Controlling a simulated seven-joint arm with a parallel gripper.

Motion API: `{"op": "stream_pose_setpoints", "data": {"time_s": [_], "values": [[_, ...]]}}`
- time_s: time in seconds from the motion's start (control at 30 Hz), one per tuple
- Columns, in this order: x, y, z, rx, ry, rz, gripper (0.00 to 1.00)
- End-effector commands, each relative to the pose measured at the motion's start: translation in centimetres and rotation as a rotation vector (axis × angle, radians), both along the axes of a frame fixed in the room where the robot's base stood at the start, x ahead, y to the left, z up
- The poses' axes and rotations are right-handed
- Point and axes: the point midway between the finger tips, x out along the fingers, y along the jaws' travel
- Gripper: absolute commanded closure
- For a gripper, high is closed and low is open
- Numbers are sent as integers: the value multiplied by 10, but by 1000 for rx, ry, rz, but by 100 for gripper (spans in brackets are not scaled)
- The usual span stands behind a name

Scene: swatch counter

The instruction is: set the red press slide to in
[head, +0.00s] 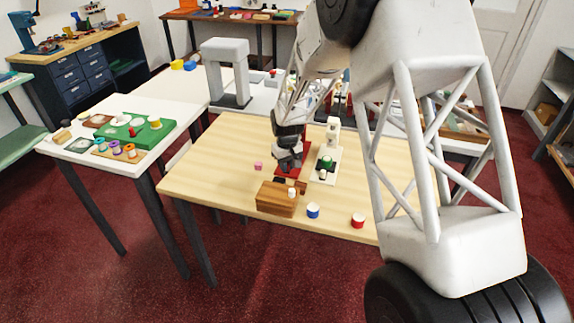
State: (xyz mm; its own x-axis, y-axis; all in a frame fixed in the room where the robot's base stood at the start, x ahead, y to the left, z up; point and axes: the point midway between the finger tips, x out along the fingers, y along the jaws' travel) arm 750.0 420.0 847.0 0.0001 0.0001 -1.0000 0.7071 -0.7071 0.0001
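The red press (303,173) stands on the light wooden table (220,165), right behind a small brown wooden box. Only parts of its red base show. My gripper (289,166) and arm hang down over it and hide most of it. I cannot make out its slide or how far in it sits. My gripper is small and dark here, pointing down at the red press. I cannot tell whether it touches the press, or whether its fingers are open or shut.
A white press with a green part (326,163) stands close to the right of the red one. The brown box (276,199), a blue-sided jar (313,211) and a red-sided jar (358,220) stand in front. The table's left side is clear.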

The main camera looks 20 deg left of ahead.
Motion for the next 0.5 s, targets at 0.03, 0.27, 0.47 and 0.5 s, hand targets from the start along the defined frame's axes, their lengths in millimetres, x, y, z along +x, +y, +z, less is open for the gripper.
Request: {"op": "stream_pose_setpoints", "data": {"time_s": [0.03, 0.27, 0.47, 0.5], "values": [[0, 0, 0, 0, 0, 0, 100], [1, 0, 0, 0, 0, 0, 100], [25, 0, 0, 0, 0, -2, 100], [31, 0, 0, 0, 0, -2, 100]]}}
